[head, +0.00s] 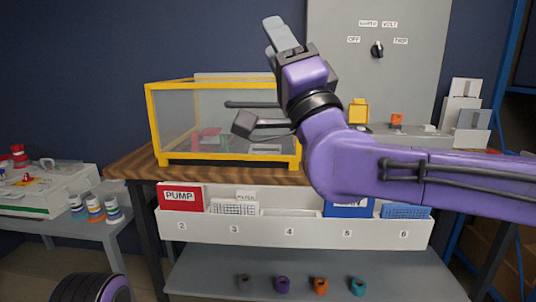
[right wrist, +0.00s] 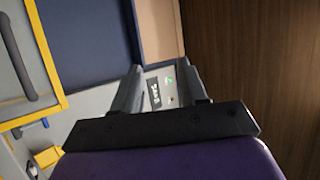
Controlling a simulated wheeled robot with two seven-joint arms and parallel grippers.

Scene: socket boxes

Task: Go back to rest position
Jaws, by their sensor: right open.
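My right arm comes in from the right in the head view, bent at the elbow. Its open gripper (head: 283,34) points upward in front of the grey wall panel, above the yellow-framed clear case (head: 152,120). In the right wrist view the two fingers of the gripper (right wrist: 157,80) stand apart with nothing held between them. My left gripper is out of view; only a dark rounded part of me shows at the bottom left of the head view.
A wooden bench (head: 135,163) carries the case. Below it is a white rack (head: 270,232) with numbered slots, and a lower shelf (head: 210,270) with several coloured rings. A panel with a black knob (head: 377,49) stands behind. A side table with bottles (head: 95,208) is at left.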

